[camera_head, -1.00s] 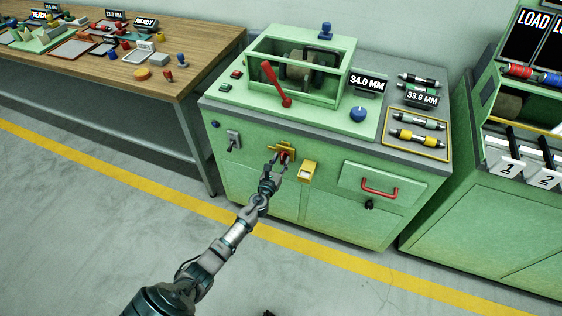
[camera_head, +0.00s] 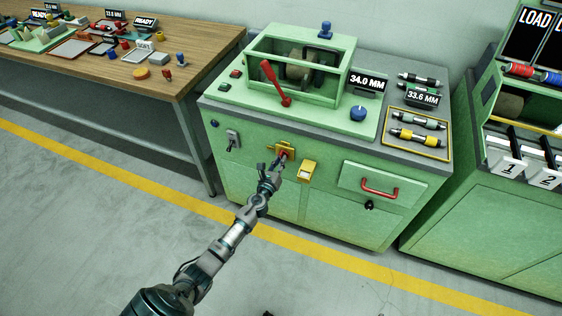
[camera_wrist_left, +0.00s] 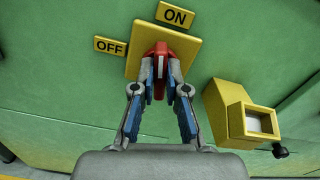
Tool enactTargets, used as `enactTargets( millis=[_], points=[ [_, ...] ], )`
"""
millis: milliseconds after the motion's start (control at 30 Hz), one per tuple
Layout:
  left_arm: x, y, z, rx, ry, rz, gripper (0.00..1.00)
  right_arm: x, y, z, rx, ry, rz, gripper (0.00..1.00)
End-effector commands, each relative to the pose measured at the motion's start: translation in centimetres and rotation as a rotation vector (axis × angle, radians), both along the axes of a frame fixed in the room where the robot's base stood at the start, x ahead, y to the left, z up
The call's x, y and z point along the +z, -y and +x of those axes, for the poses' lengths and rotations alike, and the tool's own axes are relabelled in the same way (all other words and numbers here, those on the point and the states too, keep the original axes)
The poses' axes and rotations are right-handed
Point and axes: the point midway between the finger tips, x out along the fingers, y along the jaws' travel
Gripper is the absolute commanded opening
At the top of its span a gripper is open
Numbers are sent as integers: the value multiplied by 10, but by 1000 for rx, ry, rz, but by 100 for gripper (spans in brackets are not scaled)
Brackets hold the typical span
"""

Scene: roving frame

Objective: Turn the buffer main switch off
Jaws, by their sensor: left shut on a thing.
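The main switch is a red handle (camera_wrist_left: 161,52) on a yellow plate (camera_wrist_left: 138,62), with an OFF label (camera_wrist_left: 110,46) to its left and an ON label (camera_wrist_left: 175,15) at its upper right. In the head view, the red handle (camera_head: 283,153) is on the front of the green machine (camera_head: 260,185). My left gripper (camera_wrist_left: 160,80) is shut on the red handle, with blue-padded fingers on either side of it. The gripper (camera_head: 276,164) hides part of the plate's lower side in the head view.
A yellow box (camera_head: 307,170) sits right of the switch, close to the gripper. A grey lever (camera_head: 233,139) is to the left, and a drawer with a red handle (camera_head: 379,188) to the right. The floor in front is clear.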

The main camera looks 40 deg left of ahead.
Motion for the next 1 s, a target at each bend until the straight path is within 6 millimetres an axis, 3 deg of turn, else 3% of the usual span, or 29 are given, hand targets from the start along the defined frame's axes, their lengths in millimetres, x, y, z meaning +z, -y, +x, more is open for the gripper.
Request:
enactTargets(
  millis=[1000],
  points=[
    [-5,-6,-2,8,223,-935,0,28,-9,18,4,208,58,40]
  ],
)
